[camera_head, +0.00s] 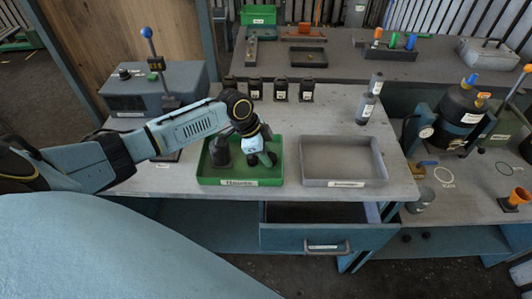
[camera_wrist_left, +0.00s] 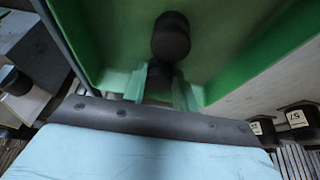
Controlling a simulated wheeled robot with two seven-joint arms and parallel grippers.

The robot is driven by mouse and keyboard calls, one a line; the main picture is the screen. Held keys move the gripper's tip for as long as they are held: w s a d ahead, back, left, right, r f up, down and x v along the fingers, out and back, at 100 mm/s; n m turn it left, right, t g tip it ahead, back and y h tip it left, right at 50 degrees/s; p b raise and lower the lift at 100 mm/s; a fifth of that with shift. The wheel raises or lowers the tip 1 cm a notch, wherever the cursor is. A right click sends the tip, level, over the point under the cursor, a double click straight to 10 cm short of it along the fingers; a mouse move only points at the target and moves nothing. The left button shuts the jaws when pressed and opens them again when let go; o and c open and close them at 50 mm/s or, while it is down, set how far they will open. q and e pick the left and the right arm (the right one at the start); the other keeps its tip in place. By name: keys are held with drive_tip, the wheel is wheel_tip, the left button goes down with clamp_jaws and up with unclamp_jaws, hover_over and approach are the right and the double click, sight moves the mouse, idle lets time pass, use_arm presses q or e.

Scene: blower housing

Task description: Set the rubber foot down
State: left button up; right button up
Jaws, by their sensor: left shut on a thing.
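My left gripper (camera_head: 262,158) is over the green tray (camera_head: 240,182), low inside its walls. It is shut on a dark rubber foot, which shows as a small black piece between the two fingers (camera_wrist_left: 160,90) in the left wrist view. A second dark, rounded piece (camera_wrist_left: 171,38) lies just beyond the fingertips in the tray. In the head view a dark piece (camera_head: 219,151) stands at the left of the tray. I cannot tell whether the held foot touches the tray floor. My right gripper is not in view.
An empty grey tray (camera_head: 343,178) stands right of the green tray. Several small black labelled holders (camera_head: 280,90) stand in a row behind. A drawer (camera_head: 325,238) hangs open below the table edge.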

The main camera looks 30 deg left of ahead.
use_arm(q)
drive_tip(key=o, duration=0.9)
drive_tip(key=shift+o, duration=0.2)
drive_tip(key=v, duration=1.2)
drive_tip(key=shift+p, duration=0.35)
drive_tip(key=shift+d+r, duration=0.1)
drive_tip(key=shift+r, duration=0.05)
